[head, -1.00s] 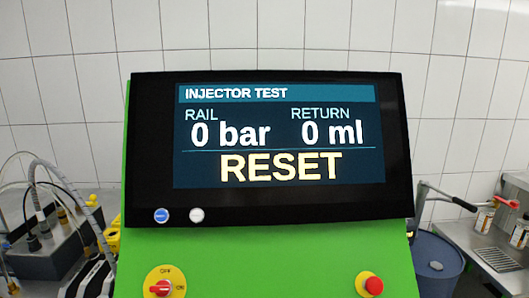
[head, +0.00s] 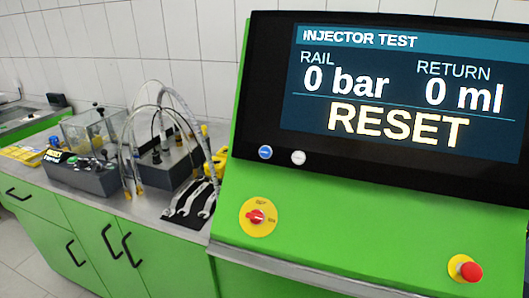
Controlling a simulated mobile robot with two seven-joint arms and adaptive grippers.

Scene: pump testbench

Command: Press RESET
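The black display (head: 395,100) on the green testbench shows INJECTOR TEST, RAIL 0 bar, RETURN 0 ml and the large word RESET (head: 397,126) in pale yellow. Below the screen on the black frame sit a blue round button (head: 265,152) and a white round button (head: 298,158). Their markings are too small to read. On the green panel are a red rotary switch on a yellow disc (head: 258,217) and a red mushroom button on a yellow base (head: 466,269). Neither of my grippers shows in the head view.
Left of the testbench, a steel worktop (head: 150,203) over green cabinets (head: 85,240) holds wrenches (head: 190,203), a dark block with hoses (head: 165,160) and a clear-walled tank unit (head: 92,140). White tiled wall stands behind. Floor shows at lower left.

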